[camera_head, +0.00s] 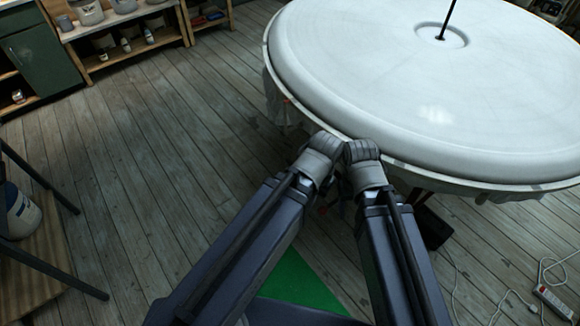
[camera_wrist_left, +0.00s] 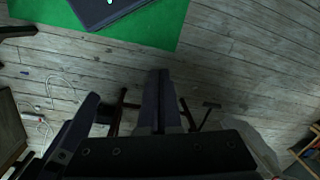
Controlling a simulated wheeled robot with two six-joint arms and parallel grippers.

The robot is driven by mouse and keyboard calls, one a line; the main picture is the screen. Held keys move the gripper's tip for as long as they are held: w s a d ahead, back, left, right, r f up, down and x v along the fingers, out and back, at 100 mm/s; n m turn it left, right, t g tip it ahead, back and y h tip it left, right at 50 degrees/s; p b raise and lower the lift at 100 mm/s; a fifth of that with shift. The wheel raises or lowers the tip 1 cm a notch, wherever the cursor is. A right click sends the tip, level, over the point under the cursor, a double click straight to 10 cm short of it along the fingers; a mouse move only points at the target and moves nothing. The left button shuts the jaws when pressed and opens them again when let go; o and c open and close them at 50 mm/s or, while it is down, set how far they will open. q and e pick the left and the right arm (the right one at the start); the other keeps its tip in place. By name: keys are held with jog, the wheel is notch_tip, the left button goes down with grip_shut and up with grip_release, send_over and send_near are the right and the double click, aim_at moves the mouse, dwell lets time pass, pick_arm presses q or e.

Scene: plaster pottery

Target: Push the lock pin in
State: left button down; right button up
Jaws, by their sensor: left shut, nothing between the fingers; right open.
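A large round white plaster disc (camera_head: 380,70) fills the upper right of the head view. A thin dark rod (camera_head: 447,20) stands upright in its central recess; I cannot tell whether this is the lock pin, and no other pin can be made out. Both my arms reach up to the disc's near edge, wrists side by side. My right gripper (camera_head: 362,152) is at that edge, open, its fingers largely hidden by the wrist. My left gripper is hidden behind its wrist in the head view; in the left wrist view (camera_wrist_left: 160,78) its fingers are shut and empty above the floor.
Wooden shelves (camera_head: 115,20) with pots stand at the upper left. A dark-framed stool or rack (camera_head: 40,250) is at the left. A green mat (camera_head: 300,285) lies below my arms. A power strip (camera_head: 552,298) with cables lies on the floor at the lower right.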

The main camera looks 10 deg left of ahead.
dwell(0.3)
pick_arm(q)
jog(key=c, duration=1.5)
grip_release()
jog(key=o, duration=0.6)
jog(key=w+a+f+t+y+b, duration=0.1)
jog(key=w+a+f+t+b, duration=0.1)
jog(key=w+f+b, duration=0.3)
notch_tip(320, 180, down, 3)
jog(key=a+b, duration=0.1)
jog(key=b, duration=0.3)
jog(key=shift+w+a+y, duration=0.15)
jog(key=shift+a+y, duration=0.05)
jog(key=shift+y, duration=0.2)
jog(key=shift+o, duration=1)
jog(key=w+a+f+m+t+y+b, duration=0.2)
jog(key=w+f+b, duration=0.6)
jog(key=b, duration=0.5)
jog(key=w+a+t+y, duration=0.1)
jog(key=a+t, duration=0.1)
jog(key=a, duration=0.1)
jog(key=shift+w+a+f+t+b, duration=0.15)
jog(key=shift+a+f+t+b, duration=0.15)
jog(key=shift+b, duration=0.1)
jog(key=w+f+m+t+y+b, duration=0.2)
jog(key=w+f+m+t+b, duration=0.6)
jog(key=b, duration=1.4)
jog(key=w, duration=0.3)
jog(key=shift+w+f+t+b, duration=0.3)
jog(key=shift+b, duration=0.05)
